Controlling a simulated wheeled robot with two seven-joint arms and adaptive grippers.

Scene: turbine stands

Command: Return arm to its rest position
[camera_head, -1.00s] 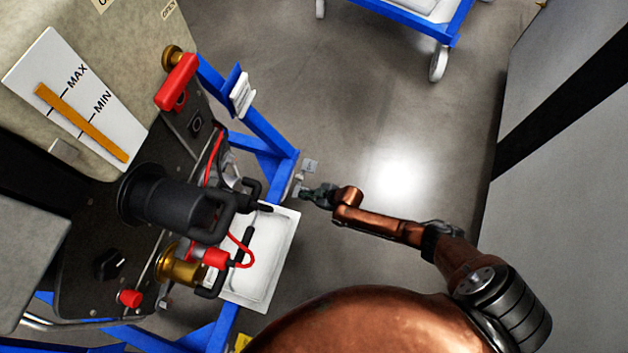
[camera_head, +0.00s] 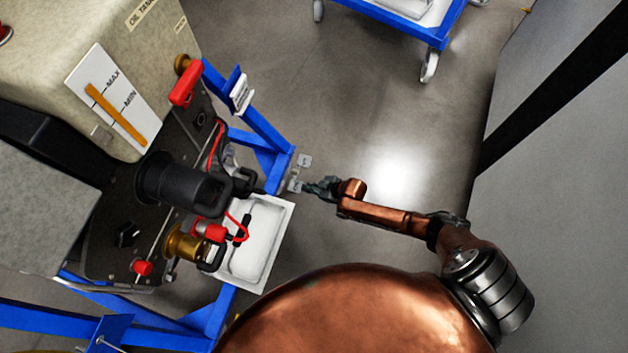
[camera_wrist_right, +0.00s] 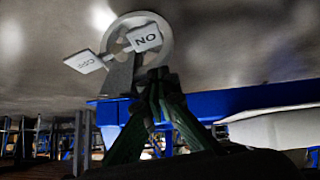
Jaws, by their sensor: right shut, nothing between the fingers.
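My copper right arm (camera_head: 385,215) reaches from the lower right toward the turbine stand. Its gripper (camera_head: 312,187) is shut and empty, its tips pointing left near the stand's blue frame. Small grey tags (camera_head: 304,160) hang just beyond the fingertips. I cannot tell whether the fingers touch the disc. My left gripper is not in view.
The stand's blue frame (camera_head: 253,121), black cylinder (camera_head: 185,185), red handle (camera_head: 185,83) and white tray (camera_head: 284,228) lie left of the gripper. A blue wheeled cart (camera_head: 408,28) stands at the top. A grey wall (camera_head: 570,180) is at right. Floor between is clear.

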